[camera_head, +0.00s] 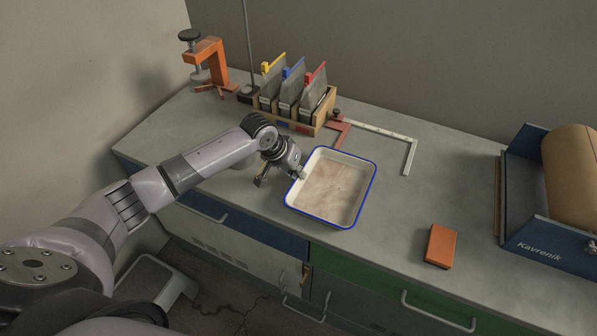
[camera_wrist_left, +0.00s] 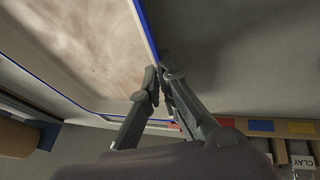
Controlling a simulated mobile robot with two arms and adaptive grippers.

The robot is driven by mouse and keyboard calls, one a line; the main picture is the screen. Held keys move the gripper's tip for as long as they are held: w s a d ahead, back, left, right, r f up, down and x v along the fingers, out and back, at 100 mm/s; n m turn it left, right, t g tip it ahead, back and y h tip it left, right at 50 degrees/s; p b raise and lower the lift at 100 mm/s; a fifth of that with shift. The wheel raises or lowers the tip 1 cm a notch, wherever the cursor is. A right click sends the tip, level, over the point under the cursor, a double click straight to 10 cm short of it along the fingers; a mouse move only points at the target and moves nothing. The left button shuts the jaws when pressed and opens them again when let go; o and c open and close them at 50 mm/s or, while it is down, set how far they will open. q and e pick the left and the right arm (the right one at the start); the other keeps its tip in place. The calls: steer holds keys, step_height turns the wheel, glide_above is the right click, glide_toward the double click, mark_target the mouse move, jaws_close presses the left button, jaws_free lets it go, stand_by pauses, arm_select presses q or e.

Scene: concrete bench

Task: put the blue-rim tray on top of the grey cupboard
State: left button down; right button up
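The blue-rim tray (camera_head: 352,160) is a shallow white rectangular tray with a brownish stained floor, near the front edge of the bench. It also shows close up in the left wrist view (camera_wrist_left: 70,45). My left gripper (camera_head: 299,173) is at the tray's left rim. In the left wrist view, the fingers (camera_wrist_left: 158,82) are close together with the rim between them, one finger on each side. I cannot tell whether the tray is lifted off the bench. No separate grey cupboard can be made out. My right gripper is not in view.
A wooden rack (camera_head: 290,105) with coloured-tab files stands behind the tray, with a red-and-metal square (camera_head: 385,130) beside it. An orange clamp (camera_head: 210,62) is at the back left. An orange block (camera_head: 440,246) and a blue paper-roll holder (camera_head: 530,225) are to the right.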

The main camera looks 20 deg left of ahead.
arm_select(q)
steer(key=c, duration=2.3)
jaws_free()
steer(key=shift+f, duration=0.1)
steer(key=o, duration=0.5)
steer(key=v, duration=1.2)
steer(key=shift+b, duration=0.3)
